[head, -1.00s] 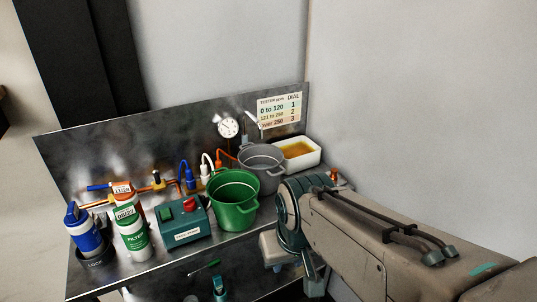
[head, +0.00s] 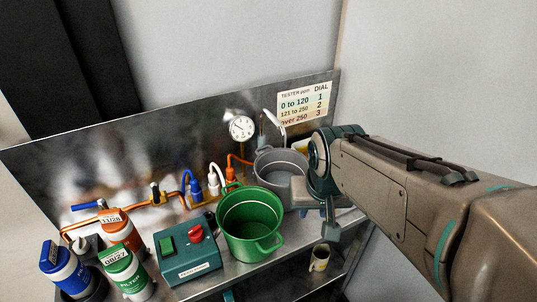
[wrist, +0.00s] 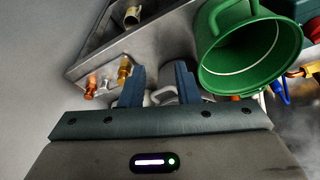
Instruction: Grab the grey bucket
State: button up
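The grey bucket (head: 275,163) stands upright on the metal bench, right of and behind the green bucket (head: 250,222). My arm hides its right side in the head view. My gripper (wrist: 160,72) has its two blue fingers apart in the wrist view. A pale grey curved piece (wrist: 164,96) shows between and behind the fingers; I cannot tell whether it is part of the grey bucket. In the head view my wrist is at the bucket's right side, and the fingers are mostly hidden.
The green bucket (wrist: 238,45) is close beside the fingers in the wrist view. A green control box (head: 187,255), filter bottles (head: 122,272) and a pressure gauge (head: 241,128) are to the left and behind. A cup (head: 319,258) sits on the lower shelf.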

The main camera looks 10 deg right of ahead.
jog(key=w+d+r+m+t+p, duration=0.1)
jog(key=w+d+r+m+p, duration=0.2)
jog(key=w, duration=0.9)
jog(key=shift+m+h, duration=0.4)
jog(key=shift+m, duration=0.2)
jog(key=x, duration=0.6)
jog(key=shift+w+a+p, duration=0.25)
jog(key=shift+w+p, duration=0.1)
jog(key=shift+w, duration=0.05)
jog(key=shift+p+x, duration=0.45)
jog(key=shift+x, duration=2.85)
jog(key=shift+s+a, duration=0.1)
grip_shut()
